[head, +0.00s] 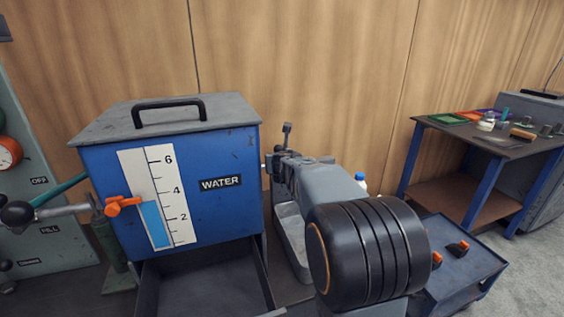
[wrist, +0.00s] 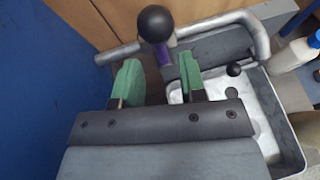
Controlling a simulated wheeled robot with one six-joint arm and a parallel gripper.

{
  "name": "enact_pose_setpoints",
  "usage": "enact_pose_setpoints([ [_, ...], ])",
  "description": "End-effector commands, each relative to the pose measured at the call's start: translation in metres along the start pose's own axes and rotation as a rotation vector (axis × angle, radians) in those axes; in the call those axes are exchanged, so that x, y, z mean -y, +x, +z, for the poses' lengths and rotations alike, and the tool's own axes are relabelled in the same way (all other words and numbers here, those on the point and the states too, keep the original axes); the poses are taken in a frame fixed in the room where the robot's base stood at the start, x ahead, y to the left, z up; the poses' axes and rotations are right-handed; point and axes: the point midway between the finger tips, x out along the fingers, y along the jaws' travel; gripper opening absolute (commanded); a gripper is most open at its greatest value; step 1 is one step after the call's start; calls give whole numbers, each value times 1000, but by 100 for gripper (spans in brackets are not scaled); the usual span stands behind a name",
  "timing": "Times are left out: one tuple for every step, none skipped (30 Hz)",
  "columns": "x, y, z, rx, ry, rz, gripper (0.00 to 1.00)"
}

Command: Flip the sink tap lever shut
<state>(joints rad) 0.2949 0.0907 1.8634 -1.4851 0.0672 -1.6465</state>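The sink tap lever has a black ball knob (wrist: 156,23) and a short purple stem (wrist: 163,54). In the wrist view it shows just beyond and between my fingertips; whether they touch it is unclear. My gripper (wrist: 158,82) is open, its two green-padded fingers apart with nothing held. In the head view the lever (head: 287,129) stands up just above my gripper, beside the tank. The tap's silver pipe (wrist: 262,38) runs behind the lever and bends down over the sink (wrist: 290,140). My arm hides part of the sink and tap in the head view.
A blue water tank (head: 225,215) stands close on the left, its gauge (head: 158,198) near 3. A white bottle (wrist: 292,55) stands right of the sink. A blue cart (head: 455,275) and workbench (head: 485,150) are farther right.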

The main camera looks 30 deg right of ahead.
Motion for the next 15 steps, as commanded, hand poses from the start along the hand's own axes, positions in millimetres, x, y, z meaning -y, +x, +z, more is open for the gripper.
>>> enact_pose_setpoints([
  [0,-13,3,3,0,0,38],
  [0,-20,3,3,0,0,38],
  [0,-28,4,3,0,0,38],
  [0,-34,4,3,0,0,38],
  [0,-40,4,3,0,0,38],
  [0,-48,4,3,-1,0,38],
  [0,-54,5,3,-1,1,38],
  [0,-58,5,3,-1,1,38],
  [0,-65,4,3,-1,1,38],
  [0,-69,4,3,-1,1,38],
  [0,-73,4,3,-1,1,38],
  [-1,-78,4,3,-1,1,38],
  [-1,-82,4,3,-1,2,38],
  [-1,-84,4,3,-2,2,38],
  [-1,-88,3,3,-2,2,38],
])
